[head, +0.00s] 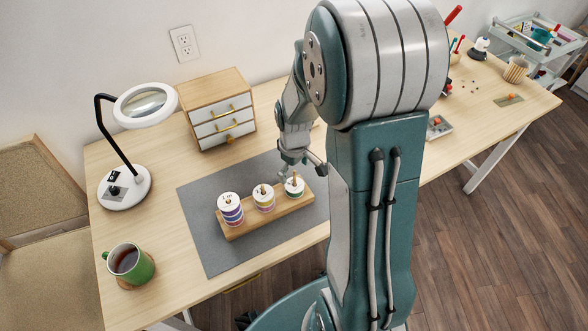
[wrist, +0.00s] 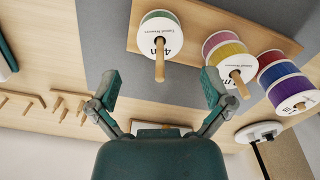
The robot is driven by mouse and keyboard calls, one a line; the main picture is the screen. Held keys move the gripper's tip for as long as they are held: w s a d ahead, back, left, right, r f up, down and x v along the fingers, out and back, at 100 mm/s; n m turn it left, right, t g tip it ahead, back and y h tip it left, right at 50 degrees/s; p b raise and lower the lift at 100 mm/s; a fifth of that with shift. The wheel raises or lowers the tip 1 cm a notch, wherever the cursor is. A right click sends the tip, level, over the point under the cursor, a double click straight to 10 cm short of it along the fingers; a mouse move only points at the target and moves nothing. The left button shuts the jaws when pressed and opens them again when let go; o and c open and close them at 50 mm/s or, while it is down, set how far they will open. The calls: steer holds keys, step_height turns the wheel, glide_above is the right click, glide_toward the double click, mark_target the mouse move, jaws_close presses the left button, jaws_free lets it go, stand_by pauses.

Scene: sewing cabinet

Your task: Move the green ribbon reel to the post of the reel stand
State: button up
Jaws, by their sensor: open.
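The green ribbon reel (head: 294,192) has a white face and sits on the right post of the wooden reel stand (head: 263,219) in the head view. In the wrist view the reel (wrist: 154,40) is at upper middle, with the post (wrist: 159,65) poking through its hole. My gripper (head: 302,170) is just above and behind the green reel. In the wrist view its open, empty fingers (wrist: 159,78) are spread apart below the reel.
The stand rests on a grey mat (head: 205,245). A small drawer cabinet (head: 216,108) stands behind, a magnifier lamp (head: 124,188) at left and a green mug (head: 130,262) at front left. Wooden pegs (wrist: 68,105) show in the wrist view. The mat's left part is clear.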

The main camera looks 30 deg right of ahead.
steer(key=shift+r, duration=0.1)
step_height(320, 180, up, 12)
stand_by(0.4)
stand_by(0.4)
steer(key=s+a+r+m+t, duration=0.2)
steer(key=s+a+r, duration=0.2)
steer(key=s, duration=0.3)
steer(key=s+a+r+m+t, duration=0.1)
steer(key=s+a+r+t, duration=0.2)
steer(key=s+a+r, duration=0.2)
steer(key=shift+s+r+m+t, duration=0.3)
steer(key=shift+s+r+m, duration=0.15)
steer(key=shift+s, duration=0.65)
steer(key=shift+w, duration=0.1)
